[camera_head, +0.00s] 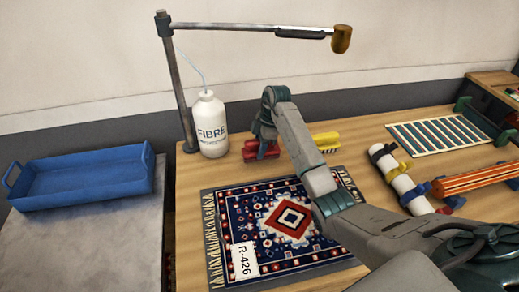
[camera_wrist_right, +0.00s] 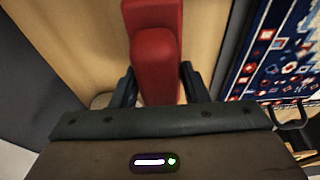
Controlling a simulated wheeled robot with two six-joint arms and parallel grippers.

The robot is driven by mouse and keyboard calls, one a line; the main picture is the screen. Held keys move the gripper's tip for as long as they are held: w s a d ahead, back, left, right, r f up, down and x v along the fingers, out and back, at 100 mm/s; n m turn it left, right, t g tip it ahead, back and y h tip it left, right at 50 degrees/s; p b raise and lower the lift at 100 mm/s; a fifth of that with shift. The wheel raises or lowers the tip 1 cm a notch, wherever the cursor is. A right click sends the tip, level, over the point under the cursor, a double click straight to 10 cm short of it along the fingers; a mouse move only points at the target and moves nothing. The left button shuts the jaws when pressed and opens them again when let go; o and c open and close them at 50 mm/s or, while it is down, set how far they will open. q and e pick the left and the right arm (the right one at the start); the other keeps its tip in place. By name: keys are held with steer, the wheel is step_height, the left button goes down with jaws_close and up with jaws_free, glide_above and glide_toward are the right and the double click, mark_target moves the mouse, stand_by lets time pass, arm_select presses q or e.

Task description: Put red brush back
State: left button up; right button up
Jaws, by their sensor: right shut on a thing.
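The red brush (camera_head: 249,154) is at the back of the wooden table, between the white FIBRE bottle (camera_head: 209,125) and a yellow brush (camera_head: 326,141). My right gripper (camera_head: 262,143) reaches down over it from above and partly hides it. In the right wrist view the red brush (camera_wrist_right: 156,60) runs between the two dark fingers of my right gripper (camera_wrist_right: 159,86), which are shut on it. Its bristles are hidden, and I cannot tell whether it touches the table. My left gripper is not in view.
A patterned rug (camera_head: 280,230) with an R-426 tag lies in front. A lamp post (camera_head: 178,85) stands at the back left, its arm overhead. A blue tray (camera_head: 85,181) sits on the left grey surface. A striped mat (camera_head: 440,132) and rolled rugs (camera_head: 400,183) are at right.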

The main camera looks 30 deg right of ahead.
steer(key=shift+f, duration=0.9)
steer(key=shift+f, duration=0.15)
steer(key=o, duration=1)
